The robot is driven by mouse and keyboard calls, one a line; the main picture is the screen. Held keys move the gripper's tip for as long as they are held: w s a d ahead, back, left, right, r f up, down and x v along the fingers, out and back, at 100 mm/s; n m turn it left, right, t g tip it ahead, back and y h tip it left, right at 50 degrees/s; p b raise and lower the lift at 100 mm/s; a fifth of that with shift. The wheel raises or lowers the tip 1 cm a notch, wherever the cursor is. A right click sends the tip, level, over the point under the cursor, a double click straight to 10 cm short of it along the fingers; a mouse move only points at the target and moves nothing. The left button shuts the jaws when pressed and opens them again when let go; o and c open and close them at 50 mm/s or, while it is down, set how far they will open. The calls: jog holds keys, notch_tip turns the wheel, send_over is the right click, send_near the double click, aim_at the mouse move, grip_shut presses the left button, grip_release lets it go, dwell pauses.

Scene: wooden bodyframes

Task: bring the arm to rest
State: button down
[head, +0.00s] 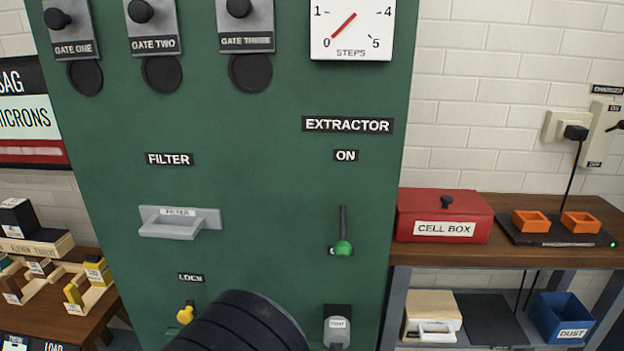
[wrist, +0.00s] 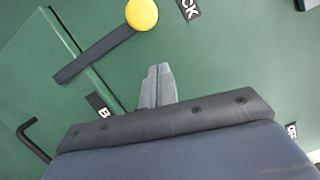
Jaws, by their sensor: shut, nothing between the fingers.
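My gripper (wrist: 158,70) shows in the wrist view as two grey fingers close together, shut and empty. It is in front of the green panel (wrist: 230,60), and I cannot tell how far from it. A yellow knob (wrist: 142,14) on a dark lever is above and left of the fingertips, apart from them in the picture. My gripper does not show in the head view. There the green panel (head: 270,190) carries the yellow lock knob (head: 186,312), the filter handle (head: 180,222) and the green-tipped extractor lever (head: 343,246).
A black ribbed shape (head: 245,325) covers the panel's lower middle. To the right, a bench (head: 520,256) holds a red cell box (head: 444,216) and a charger (head: 560,240). A blue dust bin (head: 562,318) is below. A wooden table (head: 75,325) with several parts stands at left.

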jog(key=f+m+b, duration=0.1)
jog(key=m+b, duration=0.1)
jog(key=b, duration=0.3)
jog(key=d+f+m+t+h+b, duration=0.1)
jog(key=f+m+b, duration=0.1)
jog(key=b, duration=0.3)
jog(key=f+m+b, duration=0.2)
jog(key=m+b, duration=0.2)
jog(key=b, duration=0.1)
jog(key=shift+d+f+t+h, duration=0.1)
jog(key=shift+d+t+h, duration=0.05)
jog(key=shift+t+h, duration=0.2)
dwell(0.3)
